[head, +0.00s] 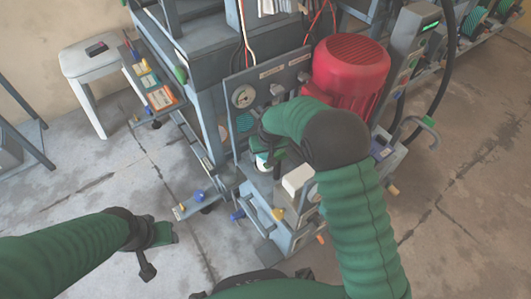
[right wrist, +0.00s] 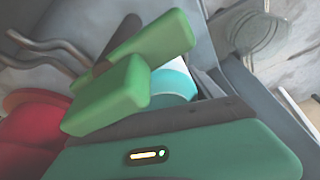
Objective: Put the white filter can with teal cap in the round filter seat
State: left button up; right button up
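The white filter can with teal cap (right wrist: 172,84) shows partly in the right wrist view, close against the green fingers of my right gripper (right wrist: 140,62). The near finger hides much of it, and I cannot tell whether the fingers clamp it. In the head view my right gripper (head: 266,150) is at the front of the machine, with a bit of the white can (head: 262,164) below it. My left gripper (head: 162,234) hangs over the floor at lower left, away from the machine; its finger gap is unclear. I cannot clearly identify the round filter seat.
A red motor (head: 350,68) stands behind my right arm. A panel with a round gauge (head: 242,96) rises behind the gripper. A white block (head: 297,180) is on the machine's front. A stool (head: 95,62) stands at the back left.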

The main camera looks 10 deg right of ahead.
jog(key=shift+o, duration=0.6)
jog(key=shift+w, duration=0.15)
jog(key=shift+a+r, duration=0.2)
jog(key=shift+r, duration=0.1)
jog(key=shift+r+p, duration=0.3)
jog(key=shift+r, duration=0.05)
jog(key=p+v, duration=0.5)
jog(key=v, duration=0.6)
jog(key=shift+s+r, duration=0.15)
jog(key=shift+s, duration=0.1)
